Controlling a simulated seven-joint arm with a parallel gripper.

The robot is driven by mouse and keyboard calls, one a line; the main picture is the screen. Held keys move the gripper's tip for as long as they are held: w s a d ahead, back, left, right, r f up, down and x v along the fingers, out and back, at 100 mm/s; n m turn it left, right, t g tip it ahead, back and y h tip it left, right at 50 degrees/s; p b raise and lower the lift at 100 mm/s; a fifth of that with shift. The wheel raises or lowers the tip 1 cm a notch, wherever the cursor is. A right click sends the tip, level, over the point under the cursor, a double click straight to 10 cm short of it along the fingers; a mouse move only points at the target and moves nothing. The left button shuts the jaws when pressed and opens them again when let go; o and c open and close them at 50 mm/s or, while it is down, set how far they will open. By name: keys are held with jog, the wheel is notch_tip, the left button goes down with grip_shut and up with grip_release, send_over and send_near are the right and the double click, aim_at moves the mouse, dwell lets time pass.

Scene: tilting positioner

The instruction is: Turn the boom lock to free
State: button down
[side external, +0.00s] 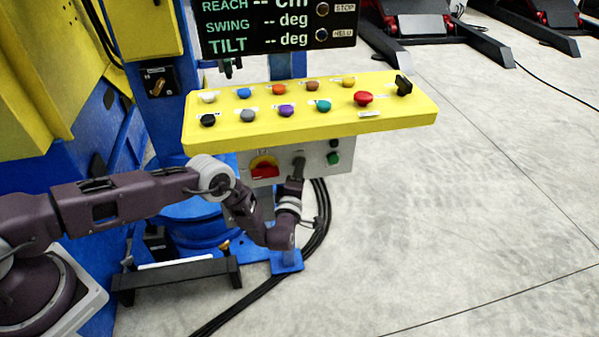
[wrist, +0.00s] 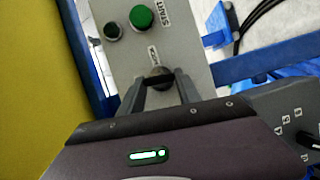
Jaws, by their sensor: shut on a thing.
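A grey control box (side external: 316,160) hangs under the yellow panel. A dark knob (side external: 299,161) sits on its front, between a red rotary switch and a green button. I take this knob as the boom lock; its small label is too unclear to read surely. My gripper (side external: 297,178) reaches up to it from below. In the wrist view the two fingers of my gripper (wrist: 161,88) are shut around the dark knob (wrist: 158,73). The fingers hide part of the knob, so I cannot tell its exact setting.
The green START button (wrist: 140,17) and a black button (wrist: 112,32) are close to the knob. The red switch (side external: 264,171) is left of it. The yellow panel (side external: 300,122) with several coloured buttons overhangs the box. Black cables (side external: 318,225) run below; open floor lies right.

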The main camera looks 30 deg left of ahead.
jog(key=shift+f+n, duration=0.1)
jog(key=shift+n, duration=0.4)
dwell(0.3)
jog(key=c, duration=0.8)
grip_release()
jog(key=shift+c, duration=0.2)
